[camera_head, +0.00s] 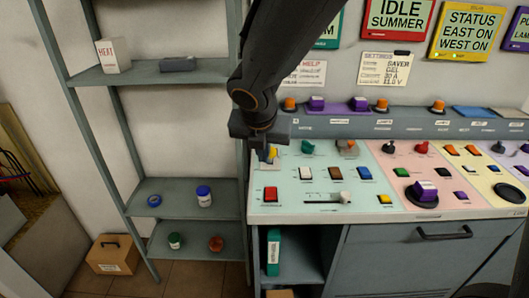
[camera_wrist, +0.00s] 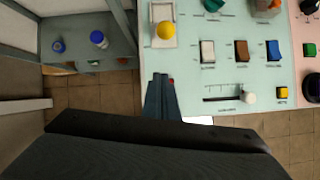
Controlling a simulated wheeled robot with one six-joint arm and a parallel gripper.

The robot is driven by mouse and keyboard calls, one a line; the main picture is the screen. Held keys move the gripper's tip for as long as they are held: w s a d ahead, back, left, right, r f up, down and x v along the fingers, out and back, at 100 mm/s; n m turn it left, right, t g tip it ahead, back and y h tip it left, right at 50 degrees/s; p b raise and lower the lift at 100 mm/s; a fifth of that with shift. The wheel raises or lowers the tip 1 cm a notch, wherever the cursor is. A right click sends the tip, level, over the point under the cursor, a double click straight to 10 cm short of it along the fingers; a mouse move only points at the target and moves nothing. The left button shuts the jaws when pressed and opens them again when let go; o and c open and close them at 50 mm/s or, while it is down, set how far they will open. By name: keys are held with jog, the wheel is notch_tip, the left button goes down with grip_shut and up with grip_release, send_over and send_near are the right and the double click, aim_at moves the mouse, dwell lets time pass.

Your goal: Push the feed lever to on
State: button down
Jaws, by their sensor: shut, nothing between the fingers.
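A lever with a yellow ball knob stands on a pale plate at the console's left edge. The yellow knob (camera_head: 272,153) shows just below my gripper (camera_head: 264,145) in the head view, partly covered by it. In the wrist view the yellow knob (camera_wrist: 166,30) is whole, ahead of my shut, empty fingers (camera_wrist: 160,76). The fingers appear apart from it and cover most of a red button (camera_head: 270,194). I cannot read which control is labelled feed.
A teal lever (camera_head: 308,146) stands right of the yellow knob. Rocker switches (camera_head: 335,173) and a slider with a white knob (camera_head: 345,198) sit nearer the front. Shelves (camera_head: 175,196) with jars stand to the left.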

jog(key=b+x, duration=0.1)
jog(key=x, duration=0.7)
jog(key=shift+w+d+f, duration=0.1)
jog(key=shift+w+d+r+p, duration=0.1)
jog(key=shift+w+r+p, duration=0.2)
jog(key=shift+w, duration=0.25)
jog(key=shift+w+d+r+p, duration=0.15)
jog(key=shift+w+r+p, duration=0.15)
jog(key=shift+w, duration=0.2)
jog(key=shift+w+d, duration=0.1)
jog(key=shift+w, duration=0.5)
jog(key=shift+d+r+p, duration=0.1)
jog(key=shift+p, duration=0.2)
